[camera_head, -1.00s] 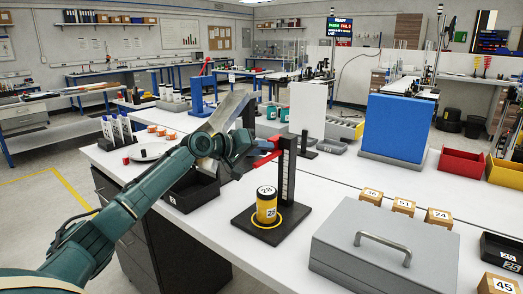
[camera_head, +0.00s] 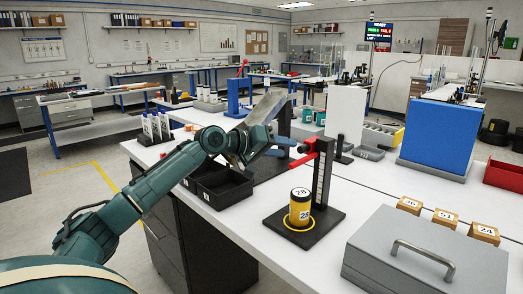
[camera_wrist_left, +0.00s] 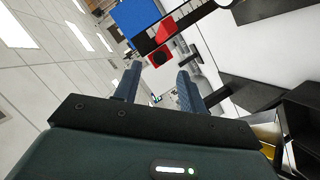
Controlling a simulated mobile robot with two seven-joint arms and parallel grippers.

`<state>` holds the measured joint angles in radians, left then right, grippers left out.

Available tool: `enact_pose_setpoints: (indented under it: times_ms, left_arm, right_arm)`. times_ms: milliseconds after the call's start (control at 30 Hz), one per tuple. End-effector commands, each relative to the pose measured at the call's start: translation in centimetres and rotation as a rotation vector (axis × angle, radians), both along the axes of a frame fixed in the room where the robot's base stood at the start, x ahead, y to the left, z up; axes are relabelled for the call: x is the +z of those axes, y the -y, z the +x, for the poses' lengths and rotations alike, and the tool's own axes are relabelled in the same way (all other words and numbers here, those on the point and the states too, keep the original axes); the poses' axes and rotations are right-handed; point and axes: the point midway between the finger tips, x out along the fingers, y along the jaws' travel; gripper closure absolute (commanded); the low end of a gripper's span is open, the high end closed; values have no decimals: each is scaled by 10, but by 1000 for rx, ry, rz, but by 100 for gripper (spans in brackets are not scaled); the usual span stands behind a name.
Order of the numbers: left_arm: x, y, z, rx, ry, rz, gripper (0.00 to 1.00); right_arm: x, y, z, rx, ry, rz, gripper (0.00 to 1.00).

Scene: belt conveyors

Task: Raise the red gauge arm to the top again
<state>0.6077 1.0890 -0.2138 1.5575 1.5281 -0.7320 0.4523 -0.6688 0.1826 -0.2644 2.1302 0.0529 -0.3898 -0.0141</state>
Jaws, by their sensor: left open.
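The red gauge arm (camera_head: 306,153) sticks out leftward from near the top of a black upright post (camera_head: 322,172) with a pale scale strip. My left gripper (camera_head: 291,147) is open and empty, just left of the red arm's free end. In the left wrist view, the red arm's end (camera_wrist_left: 160,56) shows beyond and between my open fingertips (camera_wrist_left: 158,75); contact cannot be told. The canister is mostly hidden there. My right gripper is not in view.
A grey case with a handle (camera_head: 425,255) and several numbered boxes (camera_head: 446,217) stand right of the gauge. Black bins (camera_head: 220,183) lie below my left forearm. A white panel (camera_head: 346,112) and blue panel (camera_head: 437,135) stand behind.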

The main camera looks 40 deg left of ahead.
Motion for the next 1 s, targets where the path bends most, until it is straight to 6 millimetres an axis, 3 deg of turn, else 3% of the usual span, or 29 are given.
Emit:
enact_pose_setpoints:
  times_ms: [200, 400, 1000]
  left_arm:
    - [6, -16, -41, 1, -3, 4, 59]
    - [13, -23, -60, 2, -2, -1, 59]
    - [20, -25, -67, 0, 1, -1, 59]
  right_arm:
    - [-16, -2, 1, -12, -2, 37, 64]
    - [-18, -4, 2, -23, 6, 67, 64]
    - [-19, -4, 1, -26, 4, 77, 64]
